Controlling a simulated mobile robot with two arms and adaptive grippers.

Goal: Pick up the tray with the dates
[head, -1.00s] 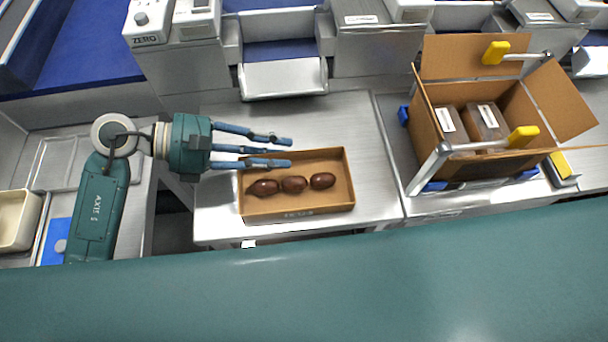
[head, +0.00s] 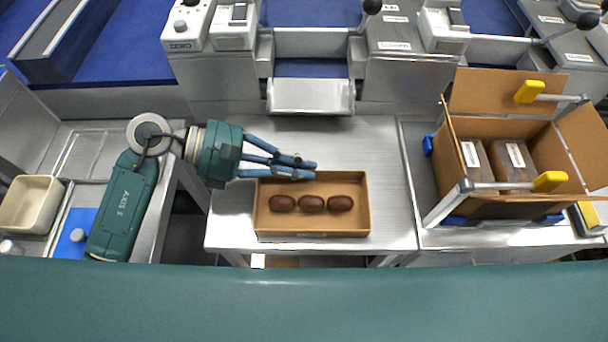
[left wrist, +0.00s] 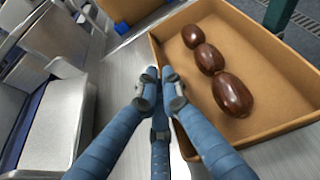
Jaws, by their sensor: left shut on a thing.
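The tray (head: 312,226) is a shallow brown cardboard box on the metal table, with three glossy dark-brown dates in a row: left (head: 282,203), middle (head: 311,203), right (head: 340,203). My left gripper (head: 312,169) is at its back-left rim, its blue fingers close together. In the left wrist view the fingertips (left wrist: 158,80) meet at the wall of the tray (left wrist: 270,62), shut on it. The fingers hide part of that wall. The dates lie inside, clear of the fingers. My right gripper is not in view.
An open cardboard carton (head: 545,130) with dark packs and yellow-handled clamps stands to the right. Behind the tray is a metal chute (head: 311,97) and grey machines. A beige bin (head: 30,204) is at far left. Bare table (head: 385,190) lies right of the tray.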

